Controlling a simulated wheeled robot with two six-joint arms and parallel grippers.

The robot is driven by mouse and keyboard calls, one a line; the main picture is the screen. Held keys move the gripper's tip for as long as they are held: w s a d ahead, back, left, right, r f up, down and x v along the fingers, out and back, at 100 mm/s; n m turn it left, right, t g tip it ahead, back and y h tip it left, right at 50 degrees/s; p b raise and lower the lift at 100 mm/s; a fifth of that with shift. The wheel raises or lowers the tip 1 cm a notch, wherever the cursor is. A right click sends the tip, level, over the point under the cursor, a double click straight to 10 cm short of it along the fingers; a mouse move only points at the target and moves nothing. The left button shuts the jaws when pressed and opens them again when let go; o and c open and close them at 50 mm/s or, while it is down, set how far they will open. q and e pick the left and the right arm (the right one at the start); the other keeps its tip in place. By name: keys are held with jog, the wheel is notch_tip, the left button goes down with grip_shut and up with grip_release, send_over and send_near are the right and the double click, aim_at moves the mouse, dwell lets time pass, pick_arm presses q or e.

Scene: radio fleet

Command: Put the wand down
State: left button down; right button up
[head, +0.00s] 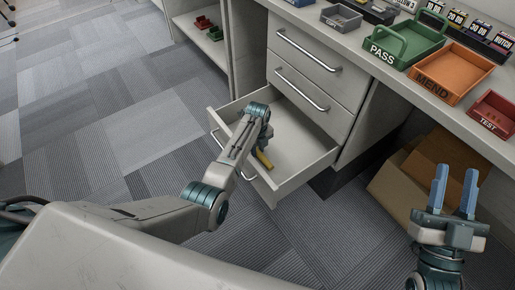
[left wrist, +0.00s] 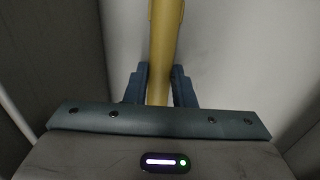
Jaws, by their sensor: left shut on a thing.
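The wand is a yellow bar (left wrist: 165,40). In the left wrist view it runs from the top edge down between the fingers. In the head view its yellow end (head: 264,158) shows just below my left gripper (head: 260,146), inside the open bottom drawer (head: 315,155). My left gripper is shut on the wand, and its fingers (left wrist: 159,88) lie along both sides of it. I cannot tell whether the wand touches the drawer floor. My right gripper (head: 453,190) is open and empty, with its two fingers pointing up and apart, at the lower right.
The desk top holds a green PASS tray (head: 408,42), an orange MEND tray (head: 452,72) and a red TEST tray (head: 494,113). A cardboard box (head: 405,185) stands under the desk. The drawer's floor beside the wand looks clear.

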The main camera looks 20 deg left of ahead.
pick_arm(q)
jog(key=c, duration=1.2)
grip_release()
jog(key=shift+c, duration=0.2)
